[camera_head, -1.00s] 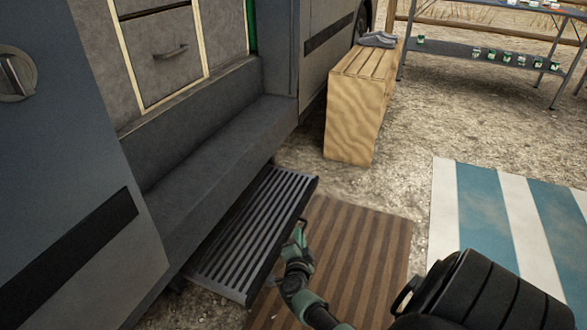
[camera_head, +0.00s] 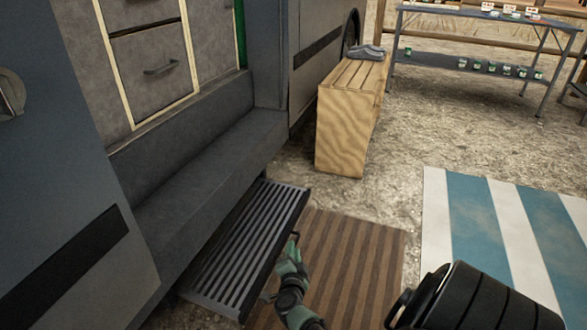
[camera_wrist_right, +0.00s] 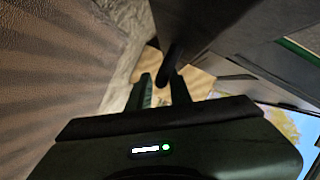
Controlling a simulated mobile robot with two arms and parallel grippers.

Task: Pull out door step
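The door step (camera_head: 245,250) is a dark ribbed tread below the van's door sill in the head view. It sticks out from under the van, and its front edge lies beside a striped brown mat. My right gripper (camera_head: 284,266) is at the right part of that front edge. In the right wrist view its two fingers (camera_wrist_right: 162,90) stand apart. A dark bar, apparently the step's edge, reaches between them, close to the right-hand finger. I cannot tell whether they touch it. My left gripper is not in view.
The grey van sill (camera_head: 215,155) runs above the step. A wooden crate (camera_head: 345,130) stands beyond the brown mat (camera_head: 350,265). A blue-and-white striped mat (camera_head: 500,225) lies to the right. A black ribbed object (camera_head: 480,305) with a handle stands lower right.

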